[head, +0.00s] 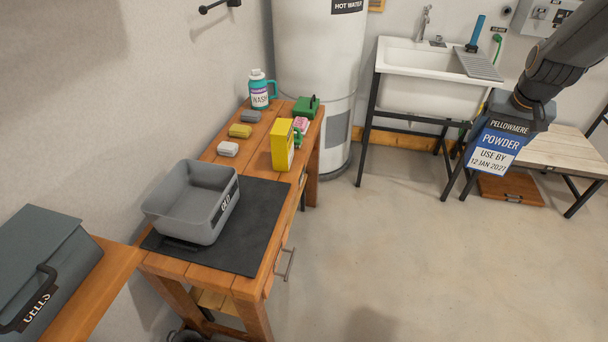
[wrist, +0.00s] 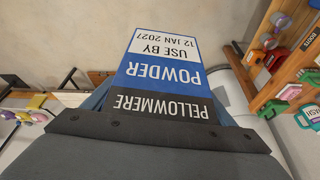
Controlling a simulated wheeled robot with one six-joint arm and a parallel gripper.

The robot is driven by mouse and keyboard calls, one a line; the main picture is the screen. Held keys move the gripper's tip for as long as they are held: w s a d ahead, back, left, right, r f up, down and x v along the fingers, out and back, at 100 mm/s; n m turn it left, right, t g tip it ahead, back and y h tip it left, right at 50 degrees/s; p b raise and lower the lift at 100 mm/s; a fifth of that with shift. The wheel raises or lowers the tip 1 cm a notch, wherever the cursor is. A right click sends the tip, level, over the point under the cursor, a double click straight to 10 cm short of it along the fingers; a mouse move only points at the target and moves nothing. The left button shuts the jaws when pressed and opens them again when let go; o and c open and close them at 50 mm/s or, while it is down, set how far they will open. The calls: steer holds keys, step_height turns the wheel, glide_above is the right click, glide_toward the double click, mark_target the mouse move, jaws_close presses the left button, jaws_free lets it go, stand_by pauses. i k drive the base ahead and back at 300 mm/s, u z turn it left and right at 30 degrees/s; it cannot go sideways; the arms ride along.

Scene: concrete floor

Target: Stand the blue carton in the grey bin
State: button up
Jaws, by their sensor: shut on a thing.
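The blue carton (head: 492,147) has a dark band reading PELLOWMERE, the word POWDER and a white date panel. It hangs at the right of the head view, lettering upright and slightly tilted. My gripper (head: 520,104) is shut on its top end; the fingertips are partly hidden. In the wrist view the carton (wrist: 165,65) extends away from the dark gripper (wrist: 155,128). The grey bin (head: 161,218) stands open on a black mat at the left, far from the carton. Its visible inside looks empty.
The bin's wooden workbench (head: 215,284) also holds a yellow box (head: 280,146), a WASH jug (head: 259,93), a green box (head: 306,107) and small blocks. A dark CELLS box (head: 40,262) stands nearer left. A sink (head: 425,80) is behind. Open floor (head: 400,260) lies between.

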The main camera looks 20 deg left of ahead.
mark_target(200, 212)
steer(key=i, duration=1.5)
steer(key=u, duration=2.4)
